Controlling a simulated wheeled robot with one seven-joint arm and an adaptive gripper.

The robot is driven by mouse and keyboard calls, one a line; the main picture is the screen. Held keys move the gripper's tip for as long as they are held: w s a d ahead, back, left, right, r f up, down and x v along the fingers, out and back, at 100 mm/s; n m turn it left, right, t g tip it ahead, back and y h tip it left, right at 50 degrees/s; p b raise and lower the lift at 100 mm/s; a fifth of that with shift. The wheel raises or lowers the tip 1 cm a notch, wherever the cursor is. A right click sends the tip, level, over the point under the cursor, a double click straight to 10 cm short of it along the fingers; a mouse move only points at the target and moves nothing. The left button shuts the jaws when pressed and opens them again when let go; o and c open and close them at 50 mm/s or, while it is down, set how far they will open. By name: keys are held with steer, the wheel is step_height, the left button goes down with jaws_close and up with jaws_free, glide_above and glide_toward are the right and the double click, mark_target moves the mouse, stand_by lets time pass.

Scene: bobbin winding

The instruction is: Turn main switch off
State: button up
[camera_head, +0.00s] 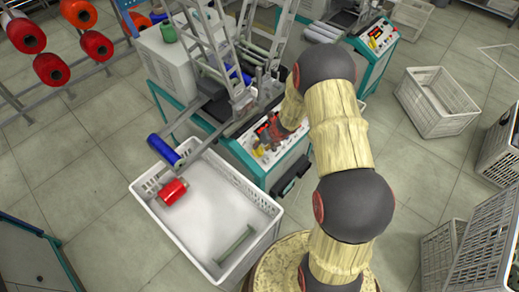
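The near winding machine has a teal and white body. Its pale control panel (285,148) faces the front, with small coloured controls. My arm reaches over it from the right. My gripper (268,132), red and dark, is close above the panel's left part. Whether it touches the panel cannot be told. A small patch of yellow and red shows by the fingertips, but I cannot make out the main switch or its position. The gripper hides part of the panel, and its finger opening is too small to tell.
A white crate (265,196) stands before the machine, holding a red bobbin (173,191) and a green rod (234,244). A blue bobbin (163,148) sits at the machine's left end. A second machine's panel (379,38) is behind. Another crate (437,100) stands right on open floor.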

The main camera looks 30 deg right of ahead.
steer(key=shift+b+x, duration=0.4)
steer(key=shift+x, duration=1.2)
steer(key=shift+c, duration=0.6)
jaws_close()
